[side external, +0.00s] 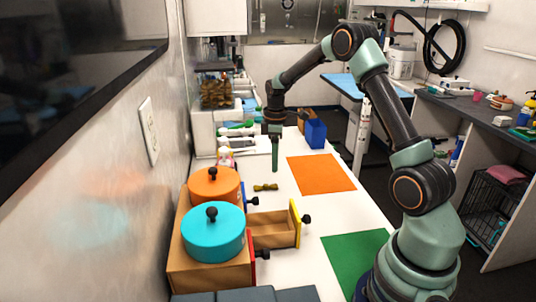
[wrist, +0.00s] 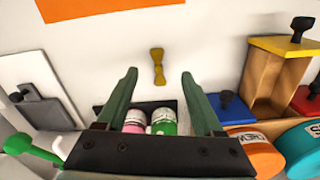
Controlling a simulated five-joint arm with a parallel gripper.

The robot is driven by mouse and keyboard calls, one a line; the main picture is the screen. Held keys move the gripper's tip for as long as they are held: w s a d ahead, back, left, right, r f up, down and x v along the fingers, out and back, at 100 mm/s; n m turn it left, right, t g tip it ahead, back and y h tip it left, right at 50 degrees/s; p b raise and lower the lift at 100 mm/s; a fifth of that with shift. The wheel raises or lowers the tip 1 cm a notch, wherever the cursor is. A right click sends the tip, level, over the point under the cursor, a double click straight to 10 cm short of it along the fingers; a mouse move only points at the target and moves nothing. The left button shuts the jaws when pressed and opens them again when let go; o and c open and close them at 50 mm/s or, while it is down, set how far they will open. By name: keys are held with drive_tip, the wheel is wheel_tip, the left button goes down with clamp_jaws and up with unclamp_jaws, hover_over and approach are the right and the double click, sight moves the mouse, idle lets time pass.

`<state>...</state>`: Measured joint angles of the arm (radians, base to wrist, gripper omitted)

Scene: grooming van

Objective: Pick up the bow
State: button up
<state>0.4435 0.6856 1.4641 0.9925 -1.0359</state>
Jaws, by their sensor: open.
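The small olive-yellow bow (side external: 265,187) lies on the white table, just right of the orange lidded pot in the side view. In the wrist view the bow (wrist: 157,64) shows whole, upright in the picture, in line with the gap between my fingertips. My gripper (side external: 275,167) points down above the table near the bow, and its height over the bow is hard to judge. In the wrist view my gripper (wrist: 158,76) is open, with its two green fingers on either side and nothing between them.
A wooden drawer unit (side external: 205,272) carries an orange pot (side external: 215,188) and a turquoise pot (side external: 214,238). Its yellow-fronted drawer (side external: 294,224) stands open near the bow. Orange (side external: 321,173) and green (side external: 352,260) squares lie flat on the table. A blue bin (side external: 315,133) stands farther back.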

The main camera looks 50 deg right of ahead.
sight(276, 185)
wheel_tip(276, 185, down, 3)
drive_tip(key=shift+f, duration=0.2)
drive_tip(key=shift+w+d+f, duration=0.1)
drive_tip(key=shift+d+f, duration=0.1)
drive_tip(key=shift+f, duration=1.15)
drive_tip(key=shift+d+f, duration=0.15)
drive_tip(key=shift+f, duration=1.2)
clamp_jaws()
